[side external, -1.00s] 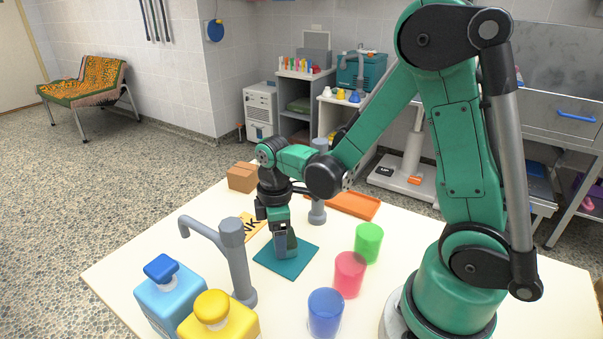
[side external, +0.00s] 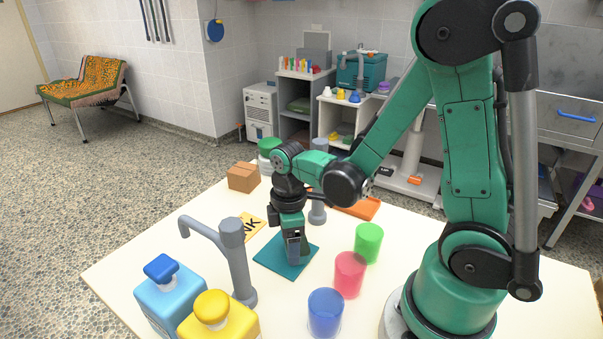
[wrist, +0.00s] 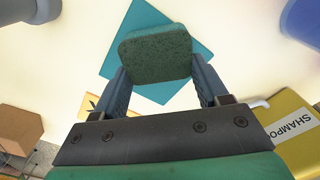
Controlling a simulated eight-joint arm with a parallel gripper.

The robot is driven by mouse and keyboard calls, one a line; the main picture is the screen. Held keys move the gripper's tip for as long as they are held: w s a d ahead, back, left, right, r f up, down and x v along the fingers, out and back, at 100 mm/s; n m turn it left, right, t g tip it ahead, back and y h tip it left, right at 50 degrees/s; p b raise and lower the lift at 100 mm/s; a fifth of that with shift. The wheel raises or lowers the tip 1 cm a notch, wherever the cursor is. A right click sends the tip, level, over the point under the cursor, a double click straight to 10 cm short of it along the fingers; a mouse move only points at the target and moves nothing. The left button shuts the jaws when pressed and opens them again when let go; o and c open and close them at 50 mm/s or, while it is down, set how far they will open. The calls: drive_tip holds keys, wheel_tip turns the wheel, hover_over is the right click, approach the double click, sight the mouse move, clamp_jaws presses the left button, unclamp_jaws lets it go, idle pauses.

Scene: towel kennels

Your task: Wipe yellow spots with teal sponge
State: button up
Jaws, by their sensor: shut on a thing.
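In the wrist view my gripper (wrist: 157,82) is shut on the dark teal sponge (wrist: 155,55), which sits between the two fingers. A flat teal square (wrist: 203,32) lies on the table beyond the sponge, partly covered by it. In the side view my gripper (side external: 293,256) points down over the same teal square (side external: 268,258), and the sponge is hard to make out there. Whether the sponge touches the square, I cannot tell. No yellow spots can be made out in either view.
Green (side external: 368,243), red (side external: 349,275) and blue (side external: 325,313) cups stand right of the square. A grey tap-like post (side external: 237,262) and blue (side external: 170,300) and yellow (side external: 220,320) bottles stand left and front. A cardboard box (side external: 243,177) and orange tray (side external: 357,206) are behind.

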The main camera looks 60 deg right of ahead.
drive_tip(key=shift+s+r, duration=0.15)
drive_tip(key=shift+s, duration=0.45)
drive_tip(key=shift+r, duration=3.9)
